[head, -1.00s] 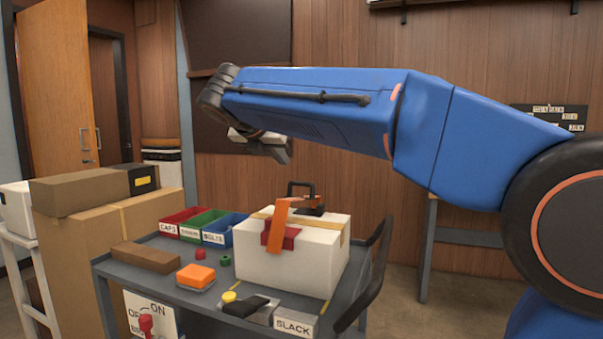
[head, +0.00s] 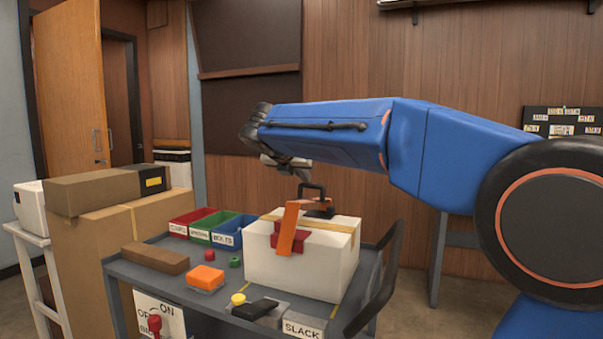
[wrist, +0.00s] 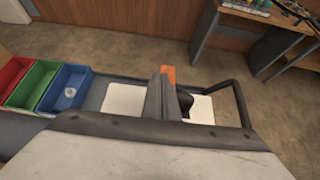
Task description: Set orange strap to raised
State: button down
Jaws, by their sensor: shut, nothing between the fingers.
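The orange strap (head: 288,230) is a flat band on the white box (head: 330,270), which stands on the grey cart. Its upper end stands near the box's top edge and its lower part lies down the front, over a red block (head: 302,243).
Red, green and blue bins (head: 226,232) stand at the cart's back left. A brown block (head: 155,258), an orange block (head: 206,278) and a yellow-knobbed item (head: 238,299) lie in front. A black cart handle (head: 378,285) rises at the right. A SLACK label (head: 303,328) is at the front.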

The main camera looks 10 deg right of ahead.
jog(key=shift+w+d+r, duration=0.3)
jog(key=shift+w+d, duration=0.05)
jog(key=shift+w, duration=0.05)
dwell(0.8)
jog(key=shift+w+d+r+g+y, duration=0.4)
jog(key=shift+w+d+r, duration=0.2)
jog(key=shift+w, duration=0.2)
dwell(1.1)
jog(key=shift+s+a+r+g+y, duration=0.9)
jog(key=shift+s+a+r+g, duration=0.9)
jog(key=shift+s, duration=3.8)
jog(key=shift+t, duration=0.4)
jog(key=x, duration=0.8)
jog(key=shift+w+a+f, duration=0.15)
jog(key=shift+w+f, duration=0.1)
jog(key=shift+f, duration=0.05)
